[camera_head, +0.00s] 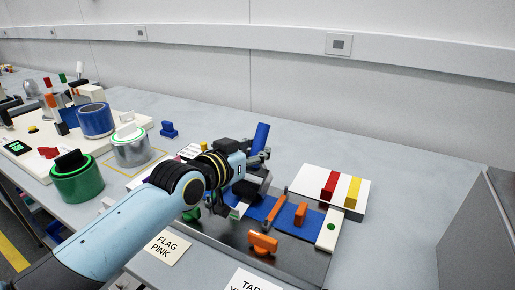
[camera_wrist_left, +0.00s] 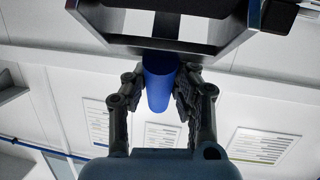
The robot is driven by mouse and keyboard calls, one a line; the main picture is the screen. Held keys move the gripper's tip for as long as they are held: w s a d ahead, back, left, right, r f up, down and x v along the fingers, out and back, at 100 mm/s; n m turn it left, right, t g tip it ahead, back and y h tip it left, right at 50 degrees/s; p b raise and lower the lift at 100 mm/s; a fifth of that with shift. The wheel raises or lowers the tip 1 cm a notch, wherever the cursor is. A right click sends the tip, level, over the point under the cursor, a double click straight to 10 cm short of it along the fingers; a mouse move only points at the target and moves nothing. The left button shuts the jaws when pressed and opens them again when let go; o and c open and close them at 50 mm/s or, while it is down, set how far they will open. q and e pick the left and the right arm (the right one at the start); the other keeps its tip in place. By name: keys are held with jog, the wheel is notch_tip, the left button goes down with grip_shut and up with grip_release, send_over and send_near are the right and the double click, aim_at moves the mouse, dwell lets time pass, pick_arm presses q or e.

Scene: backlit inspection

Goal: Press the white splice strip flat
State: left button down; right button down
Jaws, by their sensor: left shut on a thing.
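My left gripper (camera_head: 262,156) reaches over the dark plate (camera_head: 295,265) and is shut on a blue cylinder (camera_head: 261,134), which leans and sticks up past the fingers. In the left wrist view the blue cylinder (camera_wrist_left: 158,86) sits between both fingers (camera_wrist_left: 158,98). A blue band (camera_head: 287,213) lies across the plate. A small pale piece (camera_head: 239,210) shows on the band below my wrist; it may be the white splice strip, but my arm partly hides it and I cannot tell whether it lies flat. My right gripper is not in view.
Orange clamps (camera_head: 263,242) and a white bar with a green dot (camera_head: 330,232) are on the plate. A white board (camera_head: 313,186) holds red and yellow blocks. Green, silver and blue rolls stand at left. The table's back right is clear.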

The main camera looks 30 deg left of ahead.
aim_at(250, 167)
pick_arm(q)
jog(key=shift+s+f, duration=0.1)
jog(key=shift+s, duration=0.15)
jog(key=shift+s, duration=0.2)
jog(key=shift+s+d+p, duration=0.1)
jog(key=shift+s+p, duration=0.3)
jog(key=shift+s, duration=0.15)
dwell(0.4)
jog(key=shift+s+p, duration=0.3)
jog(key=shift+s, duration=0.15)
jog(key=shift+s, duration=0.15)
jog(key=shift+s+d+f, duration=0.1)
jog(key=shift+s, duration=0.35)
dwell(0.4)
